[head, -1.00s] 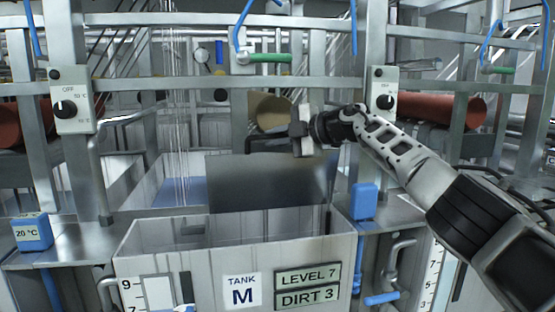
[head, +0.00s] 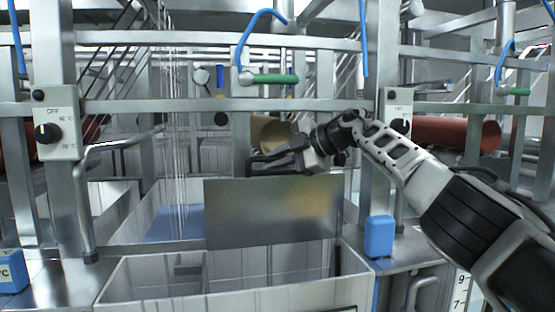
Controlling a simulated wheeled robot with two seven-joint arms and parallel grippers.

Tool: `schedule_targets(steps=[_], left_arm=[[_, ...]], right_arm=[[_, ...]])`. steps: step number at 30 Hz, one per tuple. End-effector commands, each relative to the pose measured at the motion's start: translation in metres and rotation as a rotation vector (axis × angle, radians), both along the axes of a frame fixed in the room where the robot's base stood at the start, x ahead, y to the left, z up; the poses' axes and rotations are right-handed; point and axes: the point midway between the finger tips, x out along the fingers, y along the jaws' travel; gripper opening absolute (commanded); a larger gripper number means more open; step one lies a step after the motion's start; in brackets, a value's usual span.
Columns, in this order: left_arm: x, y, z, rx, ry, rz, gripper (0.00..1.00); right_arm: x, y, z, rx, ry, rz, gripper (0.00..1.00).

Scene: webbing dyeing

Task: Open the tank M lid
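The tank M lid (head: 272,214) is a grey metal panel standing upright across the back part of tank M (head: 235,297). The tank's front opening is uncovered, and its front wall is cut off at the bottom of the head view. My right gripper (head: 252,165) is just above the lid's top edge, toward its left half. Its dark fingers point left and look parted, with nothing visible between them. Whether they touch the lid's edge is unclear. My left gripper is out of view.
A control box with a knob (head: 55,125) is on the left post. Another knob box (head: 398,118) is on the right post. A blue block (head: 379,237) sits right of the tank. A metal rail (head: 300,104) crosses above my gripper.

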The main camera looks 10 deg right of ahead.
Motion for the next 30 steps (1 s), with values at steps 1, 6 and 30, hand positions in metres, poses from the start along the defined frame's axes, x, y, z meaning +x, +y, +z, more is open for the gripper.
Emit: schedule_targets(steps=[1,6,30], left_arm=[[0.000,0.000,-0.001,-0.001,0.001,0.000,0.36],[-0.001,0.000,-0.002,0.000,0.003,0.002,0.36],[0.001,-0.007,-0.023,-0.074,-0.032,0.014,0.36]], right_arm=[[0.000,0.001,-0.005,-0.006,0.007,0.003,0.18],[0.000,0.001,-0.004,-0.005,0.006,0.003,0.34],[-0.068,-0.085,0.045,-0.003,-0.001,0.000,0.34]])
